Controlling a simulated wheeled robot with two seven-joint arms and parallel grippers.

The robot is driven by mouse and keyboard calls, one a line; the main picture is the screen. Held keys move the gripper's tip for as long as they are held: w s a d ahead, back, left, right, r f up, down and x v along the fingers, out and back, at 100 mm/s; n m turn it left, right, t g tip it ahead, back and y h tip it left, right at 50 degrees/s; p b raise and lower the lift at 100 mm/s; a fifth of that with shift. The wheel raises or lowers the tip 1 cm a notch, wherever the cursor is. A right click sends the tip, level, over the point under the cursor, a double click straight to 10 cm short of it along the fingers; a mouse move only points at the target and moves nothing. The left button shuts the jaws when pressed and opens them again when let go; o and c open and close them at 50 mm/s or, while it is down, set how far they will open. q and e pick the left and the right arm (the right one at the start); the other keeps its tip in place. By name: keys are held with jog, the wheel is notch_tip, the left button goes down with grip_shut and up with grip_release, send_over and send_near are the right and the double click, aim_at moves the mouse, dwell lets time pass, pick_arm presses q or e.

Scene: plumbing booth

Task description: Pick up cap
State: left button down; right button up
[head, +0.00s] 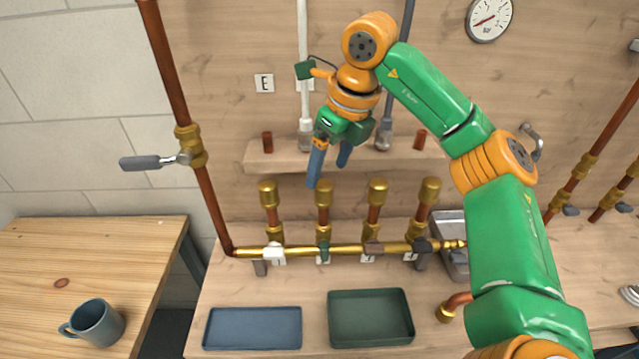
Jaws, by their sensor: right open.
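Several upright copper stubs with brass caps stand in a row on the brass manifold pipe (342,249). From left to right I see a first cap (268,190), a second cap (324,190), a third cap (377,190) and a fourth cap (429,191). I cannot tell which one the task means. My right gripper (328,174) points down with its two blue fingers apart and nothing between them. In the picture its fingertips are just above the second cap, apart from it. My left gripper is not in view.
A wooden shelf (285,155) with short copper pieces runs behind the caps. A blue tray (252,343) and a green tray (371,345) lie in front. A tall copper pipe with a lever valve (187,147) stands left. A mug (96,323) is on the left table.

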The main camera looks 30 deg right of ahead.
aim_at(326, 184)
jog(key=x, duration=0.3)
jog(key=p+x, duration=0.1)
jog(key=shift+s+a+f, duration=0.15)
jog(key=shift+s+f, duration=0.15)
jog(key=shift+f, duration=0.1)
jog(key=shift+w+f, duration=0.1)
jog(key=shift+f, duration=0.3)
grip_shut()
jog(key=shift+r, duration=0.1)
